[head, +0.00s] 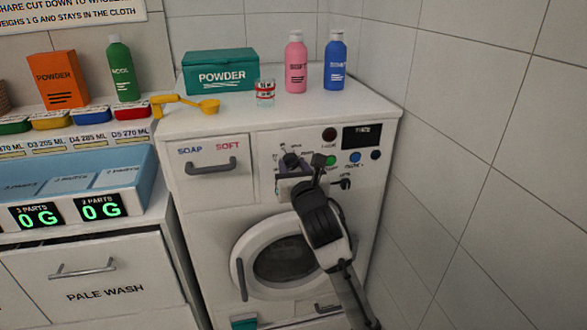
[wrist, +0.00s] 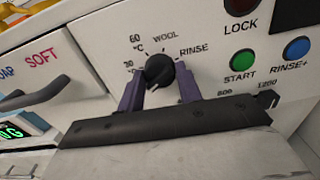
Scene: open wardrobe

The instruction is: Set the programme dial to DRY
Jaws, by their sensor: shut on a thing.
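The black programme dial (wrist: 159,69) sits on the washing machine's white front panel. My gripper (wrist: 160,80) has its two purple fingers on either side of it, shut on it. Around the dial I read 30 °C, 60 °C, WOOL and RINSE; I see no DRY label, and the area below is hidden by my gripper. I cannot tell where the dial points. In the head view, my gripper (head: 293,168) is at the panel's upper middle, and the washing machine (head: 205,225) stands against the right wall.
The green START button (wrist: 243,59), blue RINSE+ button (wrist: 297,48) and dark red LOCK light (wrist: 240,5) are to the right. A second black knob (wrist: 267,98) is close to my gripper's right end. The drawer handle (head: 212,164) is to the left. Bottles stand on top.

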